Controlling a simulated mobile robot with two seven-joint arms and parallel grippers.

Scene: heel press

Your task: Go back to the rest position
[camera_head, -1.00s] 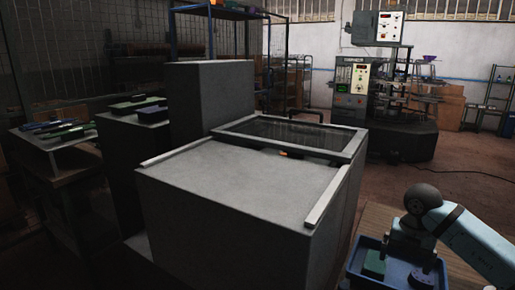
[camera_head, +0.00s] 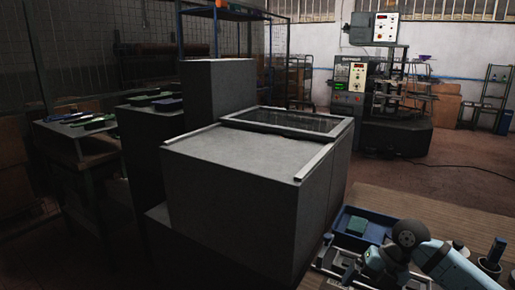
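My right arm (camera_head: 450,266) comes in from the lower right, with its dark round joint (camera_head: 410,233) in front of the table. The grey wrist part (camera_head: 384,264) hangs below that joint. I cannot make out its fingertips among the small parts around it, nor whether they hold anything. My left arm and gripper are not in view. The wrist and tray look apart, with the tray further back.
A large grey box-shaped machine (camera_head: 240,180) with a framed dark glass top (camera_head: 295,122) fills the middle. A side table (camera_head: 70,140) with green and blue pieces stands left. A press machine (camera_head: 385,110) stands at the back. Dark holders (camera_head: 492,258) stand at the table's right.

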